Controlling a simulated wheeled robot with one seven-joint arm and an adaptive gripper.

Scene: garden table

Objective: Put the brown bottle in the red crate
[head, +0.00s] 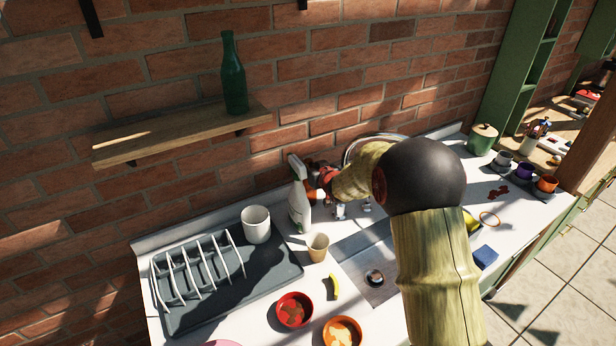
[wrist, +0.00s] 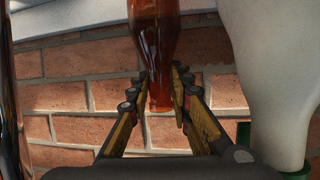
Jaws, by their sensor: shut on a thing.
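The brown bottle (wrist: 155,40) is clear amber glass and stands out between the two fingers of my gripper (wrist: 160,90) in the wrist view. The fingers are closed on its narrower part, one on each side. In the head view my gripper (head: 322,178) is at the back of the counter by the brick wall, just right of a white spray bottle (head: 299,207). My arm and the spray bottle hide most of the held bottle there. I cannot make out a red crate in either view.
The spray bottle (wrist: 272,60) is close on the right in the wrist view; a dark glassy thing (wrist: 12,120) is at the left edge. A dish rack (head: 200,265), white cup (head: 256,224), paper cup (head: 317,247) and red bowl (head: 294,310) stand left and in front.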

